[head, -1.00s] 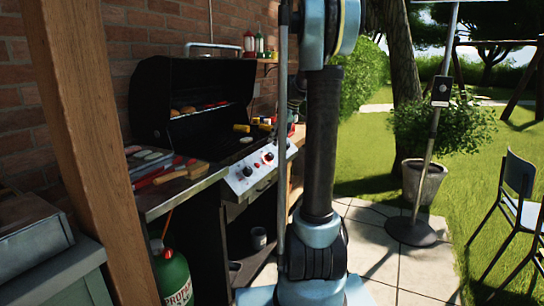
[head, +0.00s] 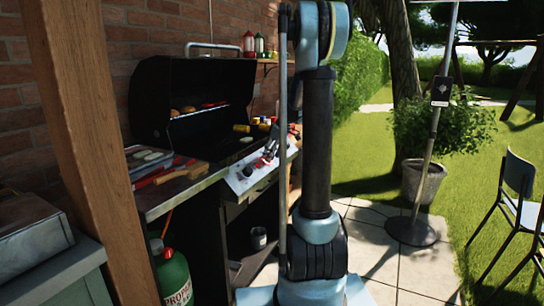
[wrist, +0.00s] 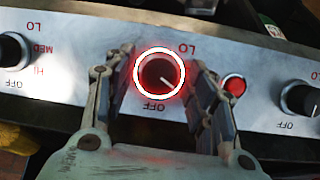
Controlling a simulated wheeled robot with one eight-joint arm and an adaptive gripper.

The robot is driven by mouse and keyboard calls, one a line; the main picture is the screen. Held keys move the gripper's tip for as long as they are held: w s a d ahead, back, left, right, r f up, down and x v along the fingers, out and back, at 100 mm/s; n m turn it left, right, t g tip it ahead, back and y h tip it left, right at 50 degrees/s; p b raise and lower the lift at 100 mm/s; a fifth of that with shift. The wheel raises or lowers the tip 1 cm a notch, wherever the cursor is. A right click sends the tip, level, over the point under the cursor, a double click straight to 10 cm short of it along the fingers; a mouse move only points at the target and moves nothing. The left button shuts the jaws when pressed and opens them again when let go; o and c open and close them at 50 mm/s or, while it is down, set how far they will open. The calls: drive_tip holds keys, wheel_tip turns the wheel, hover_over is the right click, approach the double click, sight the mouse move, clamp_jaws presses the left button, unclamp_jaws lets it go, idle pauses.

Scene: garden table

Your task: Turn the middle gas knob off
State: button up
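The middle gas knob (wrist: 160,73) is dark, ringed in white and glowing red, on the grill's steel front panel (wrist: 70,105). Its white pointer line aims to the lower right in the wrist view. An "OFF" mark sits below it and "LO" above right. My gripper (wrist: 164,70) is at the panel with one finger on each side of this knob. The fingers look spread, with a small gap to the knob on both sides. In the head view my gripper (head: 270,149) is small and partly hidden by my arm.
Another knob (wrist: 12,48) is at the left and one (wrist: 300,99) at the right. A red button (wrist: 234,85) is close to my right finger. The grill lid (head: 190,85) is open, with food on the grate. A wooden post (head: 95,150) and propane bottle (head: 172,275) stand nearby.

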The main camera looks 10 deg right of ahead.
drive_tip(key=c, duration=0.9)
drive_tip(key=m, duration=0.2)
drive_tip(key=m+g+y, duration=0.1)
drive_tip(key=m, duration=0.2)
drive_tip(key=shift+w+d+g+y, duration=0.2)
drive_tip(key=shift+g+y, duration=0.1)
drive_tip(key=m, duration=0.2)
drive_tip(key=m+y, duration=0.1)
drive_tip(key=m, duration=0.1)
drive_tip(key=shift+d+g+y, duration=0.1)
drive_tip(key=shift+g+y, duration=0.2)
drive_tip(key=shift+g, duration=0.1)
drive_tip(key=o, duration=1.1)
drive_tip(key=shift+c, duration=0.2)
